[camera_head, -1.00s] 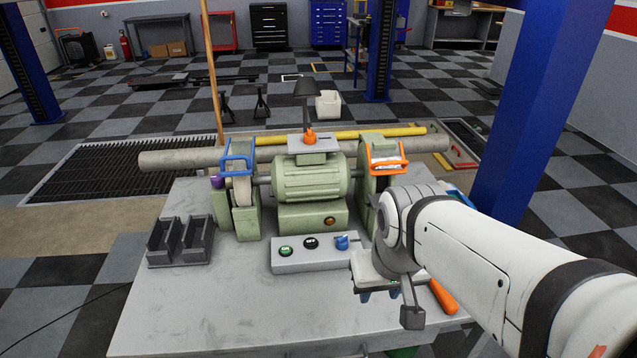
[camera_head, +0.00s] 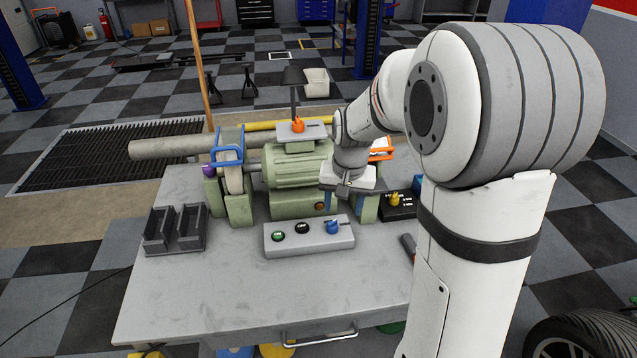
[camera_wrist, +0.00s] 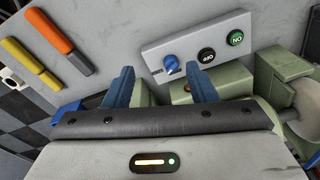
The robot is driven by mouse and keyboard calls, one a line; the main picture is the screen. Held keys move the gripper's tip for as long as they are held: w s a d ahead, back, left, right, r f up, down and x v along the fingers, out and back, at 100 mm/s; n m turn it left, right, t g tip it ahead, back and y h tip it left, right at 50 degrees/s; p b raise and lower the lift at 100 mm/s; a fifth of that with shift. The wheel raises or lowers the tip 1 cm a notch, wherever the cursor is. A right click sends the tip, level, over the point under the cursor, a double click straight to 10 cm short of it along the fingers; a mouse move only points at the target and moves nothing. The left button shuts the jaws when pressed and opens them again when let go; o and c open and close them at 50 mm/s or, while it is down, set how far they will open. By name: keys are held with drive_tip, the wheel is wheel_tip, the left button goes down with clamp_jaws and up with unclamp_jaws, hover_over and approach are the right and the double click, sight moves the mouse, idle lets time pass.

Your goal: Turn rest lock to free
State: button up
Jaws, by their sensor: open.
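My gripper (camera_head: 341,203) is open and empty, pointing down beside the right part of the green bench grinder (camera_head: 296,168). In the wrist view my gripper's two blue fingers (camera_wrist: 160,70) are spread apart, with the grinder's green body below them. A black box with a yellow knob (camera_head: 396,199) stands right of the grinder, near my arm. A purple knob (camera_head: 208,170) sits at the grinder's left wheel. No label naming a rest lock is legible, so I cannot tell which part it is.
A grey switch panel (camera_head: 268,246) with green and black buttons and a blue knob (camera_head: 332,227) sits in front of the grinder; its blue knob also shows in the wrist view (camera_wrist: 171,63). A dark holder (camera_head: 174,231) stands left. The bench front is mostly clear.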

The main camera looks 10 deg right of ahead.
drive_tip(key=m+p, duration=0.2)
hover_over(333, 222)
drive_tip(key=shift+g, duration=0.4)
wheel_tip(333, 222, down, 7)
drive_tip(key=shift+s+d+f, duration=0.15)
drive_tip(key=shift+f, duration=0.05)
drive_tip(key=f+p, duration=0.1)
drive_tip(key=f, duration=0.7)
drive_tip(key=shift+w+f, duration=0.15)
drive_tip(key=shift+w, duration=0.05)
drive_tip(key=shift+c, duration=0.4)
drive_tip(key=shift+a, duration=0.2)
drive_tip(key=c, duration=0.9)
